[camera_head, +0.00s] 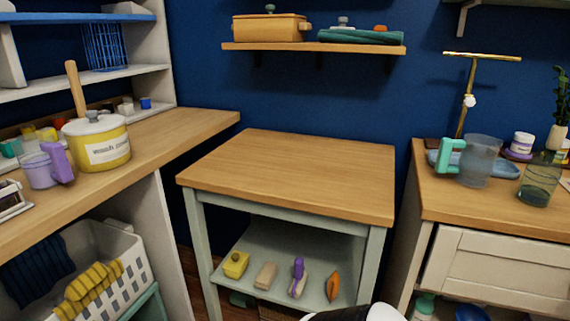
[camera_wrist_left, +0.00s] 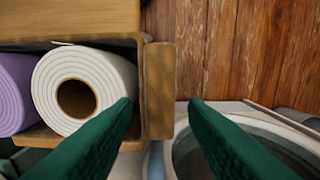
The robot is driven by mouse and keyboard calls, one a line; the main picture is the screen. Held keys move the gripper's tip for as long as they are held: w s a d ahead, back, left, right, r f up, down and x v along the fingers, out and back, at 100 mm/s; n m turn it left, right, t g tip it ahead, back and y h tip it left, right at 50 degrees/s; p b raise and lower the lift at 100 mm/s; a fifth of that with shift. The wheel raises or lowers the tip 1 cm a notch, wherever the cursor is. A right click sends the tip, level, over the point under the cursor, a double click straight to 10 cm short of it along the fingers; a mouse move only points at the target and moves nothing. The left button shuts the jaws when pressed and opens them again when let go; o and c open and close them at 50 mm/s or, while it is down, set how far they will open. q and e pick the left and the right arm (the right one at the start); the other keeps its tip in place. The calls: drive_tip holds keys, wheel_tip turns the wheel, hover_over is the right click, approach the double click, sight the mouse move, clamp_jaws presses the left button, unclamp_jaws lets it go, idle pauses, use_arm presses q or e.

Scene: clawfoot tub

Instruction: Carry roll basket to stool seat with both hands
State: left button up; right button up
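The roll basket (camera_wrist_left: 95,15) shows in the left wrist view as a wooden box with a white roll (camera_wrist_left: 112,75) and a purple roll (camera_wrist_left: 15,90) inside. A wooden upright piece (camera_wrist_left: 160,80), like a handle, stands at its right end. My left gripper (camera_wrist_left: 161,101) is open, with its green fingers on either side of this piece and gaps on both sides. The basket and both grippers are outside the head view. A low wooden-topped stand (camera_head: 290,170) with pale green legs is in the middle of the head view. Its top is bare; I cannot tell if it is the stool.
The stand's lower shelf (camera_head: 285,255) holds several small items. A counter with a yellow pot (camera_head: 98,145) is at left, above a white laundry basket (camera_head: 125,260). A cabinet (camera_head: 500,265) with jars is at right. The left wrist view shows a grey round rim (camera_wrist_left: 235,110) beside the basket.

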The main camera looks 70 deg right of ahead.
use_arm(q)
wheel_tip(320, 180, up, 8)
drive_tip(key=p, duration=0.6)
idle(1.4)
wheel_tip(320, 180, up, 12)
drive_tip(key=p, duration=0.1)
idle(0.6)
idle(0.4)
